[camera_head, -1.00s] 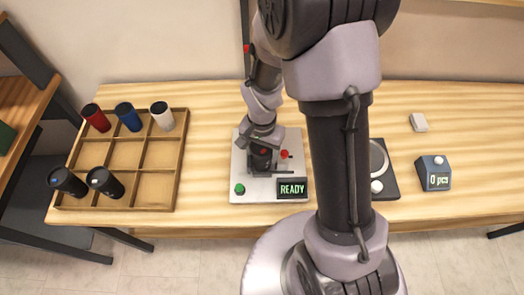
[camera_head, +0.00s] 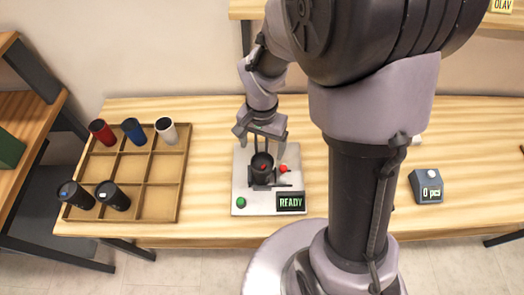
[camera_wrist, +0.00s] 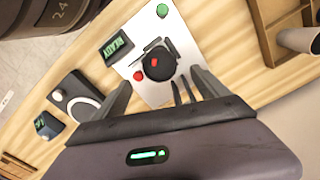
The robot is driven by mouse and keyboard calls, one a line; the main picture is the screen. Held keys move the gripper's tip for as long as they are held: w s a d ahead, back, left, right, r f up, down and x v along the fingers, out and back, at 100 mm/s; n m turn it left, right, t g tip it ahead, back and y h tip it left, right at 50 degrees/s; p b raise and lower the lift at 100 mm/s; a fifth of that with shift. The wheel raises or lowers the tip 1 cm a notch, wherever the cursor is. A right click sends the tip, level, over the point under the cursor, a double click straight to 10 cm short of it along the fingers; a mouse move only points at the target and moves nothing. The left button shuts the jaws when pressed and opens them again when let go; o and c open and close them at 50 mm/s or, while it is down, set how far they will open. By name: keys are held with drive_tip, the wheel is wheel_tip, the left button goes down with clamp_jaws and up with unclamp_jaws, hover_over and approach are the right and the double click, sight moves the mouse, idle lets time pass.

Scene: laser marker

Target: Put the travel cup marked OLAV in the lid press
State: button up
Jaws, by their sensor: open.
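A dark travel cup (camera_head: 261,166) with a red spot stands in the cradle of the grey plate station (camera_head: 240,206), whose display reads READY. It also shows in the wrist view (camera_wrist: 158,66). No name on it is readable. My gripper (camera_head: 262,139) is open and empty, just above and behind the cup. In the wrist view its fingers (camera_wrist: 161,82) spread on either side, apart from the cup. A black device (camera_wrist: 58,95) with a pale ring lies beside the station in the wrist view; my arm hides it in the head view. I cannot tell whether it is the lid press.
A wooden compartment tray (camera_head: 150,217) at the left holds red, blue, white and dark cups. A small counter box (camera_head: 427,187) reads "0 pcs". A yellow OLAV note (camera_head: 502,5) is at the top right. Bare table lies between tray and station.

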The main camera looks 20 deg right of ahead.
drive_tip(key=s+a+r+n+t+y, duration=0.1)
drive_tip(key=s+a+r+t, duration=0.1)
drive_tip(key=s+r, duration=0.4)
drive_tip(key=s+a+r+n+t+y, duration=0.1)
drive_tip(key=s+a+r+n+t, duration=0.1)
drive_tip(key=s+r, duration=0.5)
wheel_tip(320, 180, up, 7)
drive_tip(key=shift+f+n+t, duration=0.15)
drive_tip(key=shift+n+t, duration=0.15)
drive_tip(key=shift+t, duration=0.6)
drive_tip(key=shift+w+f, duration=0.1)
drive_tip(key=shift+f+b, duration=2.7)
drive_tip(key=shift+b, duration=0.15)
